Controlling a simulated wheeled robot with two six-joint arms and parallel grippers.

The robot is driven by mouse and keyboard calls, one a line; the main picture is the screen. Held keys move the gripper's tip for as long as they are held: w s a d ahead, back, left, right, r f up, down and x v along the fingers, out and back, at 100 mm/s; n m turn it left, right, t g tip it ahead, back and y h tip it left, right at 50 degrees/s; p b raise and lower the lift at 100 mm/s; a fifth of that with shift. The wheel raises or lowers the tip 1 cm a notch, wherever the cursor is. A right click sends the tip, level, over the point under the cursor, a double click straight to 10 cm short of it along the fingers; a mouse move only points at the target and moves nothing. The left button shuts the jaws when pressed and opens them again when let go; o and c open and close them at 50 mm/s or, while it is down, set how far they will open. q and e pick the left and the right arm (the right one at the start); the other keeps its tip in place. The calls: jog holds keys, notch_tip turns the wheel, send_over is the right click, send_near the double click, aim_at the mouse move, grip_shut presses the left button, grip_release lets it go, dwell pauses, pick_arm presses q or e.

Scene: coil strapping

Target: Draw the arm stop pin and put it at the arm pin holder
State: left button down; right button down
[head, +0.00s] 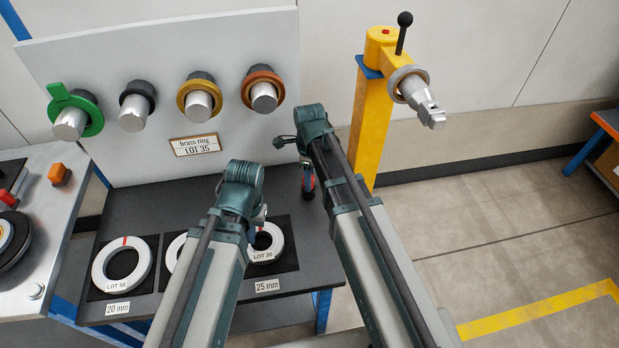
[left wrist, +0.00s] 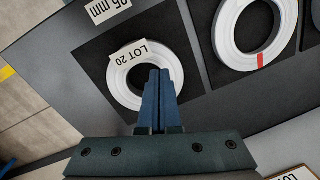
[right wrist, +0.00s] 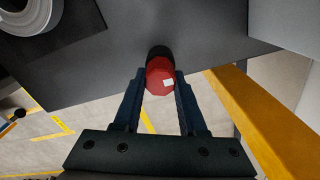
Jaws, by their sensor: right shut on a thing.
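The arm stop pin (head: 403,33), a thin rod with a black ball knob, stands upright at the head of the yellow post (head: 368,125), beside the grey arm (head: 417,95). I cannot tell which part is the arm pin holder. My right gripper (head: 307,170) points down left of the post, away from the pin. It is shut on a red thing with a dark end (right wrist: 160,76), which hangs below it in the head view (head: 308,187). My left gripper (left wrist: 158,75) is shut and empty above the white LOT 20 ring (left wrist: 115,78).
A dark table (head: 190,215) carries several white rings on black mats. Behind it a grey panel (head: 225,50) bears several pegs with coloured collars and a "brass ring LOT 35" sign (head: 195,145). A control console (head: 45,195) is at left. Open floor lies right of the post.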

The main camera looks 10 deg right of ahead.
pick_arm(q)
jog(key=shift+f, duration=0.2)
pick_arm(e)
jog(key=shift+f, duration=0.25)
pick_arm(q)
jog(key=shift+r, duration=0.1)
pick_arm(e)
jog(key=shift+c, duration=1.9)
grip_release()
jog(key=shift+r, duration=0.1)
pick_arm(q)
jog(key=shift+r, duration=0.1)
pick_arm(e)
jog(key=shift+r, duration=0.1)
notch_tip(320, 180, up, 7)
jog(key=p, duration=0.7)
jog(key=shift+r, duration=0.2)
pick_arm(q)
notch_tip(320, 180, up, 7)
jog(key=shift+r, duration=0.15)
